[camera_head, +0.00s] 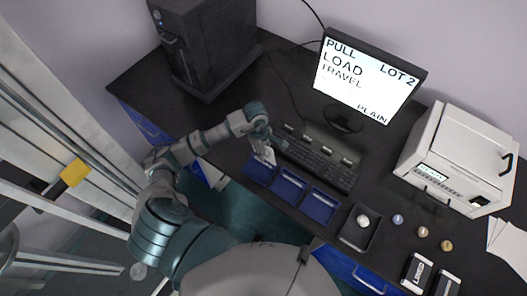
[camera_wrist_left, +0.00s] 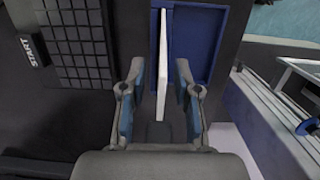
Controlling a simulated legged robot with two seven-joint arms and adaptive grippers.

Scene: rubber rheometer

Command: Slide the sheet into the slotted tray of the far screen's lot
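The far screen (camera_head: 366,78) reads PULL, LOT 2, LOAD, TRAVEL and PLAIN. Three blue trays, left (camera_head: 258,168), middle (camera_head: 288,185) and right (camera_head: 319,205), stand in a row before the keyboard. My left gripper (camera_head: 264,152) is over the leftmost tray. In the left wrist view a thin white sheet (camera_wrist_left: 164,65) stands on edge at a blue tray (camera_wrist_left: 206,38). My left gripper's fingers (camera_wrist_left: 160,88) are spread on both sides of the sheet, with gaps showing. Whether the sheet's lower edge sits in a slot is hidden. My right gripper is out of view.
A keyboard (camera_head: 318,163) with small label plates lies behind the trays. A black tower (camera_head: 205,40) stands at the back left.

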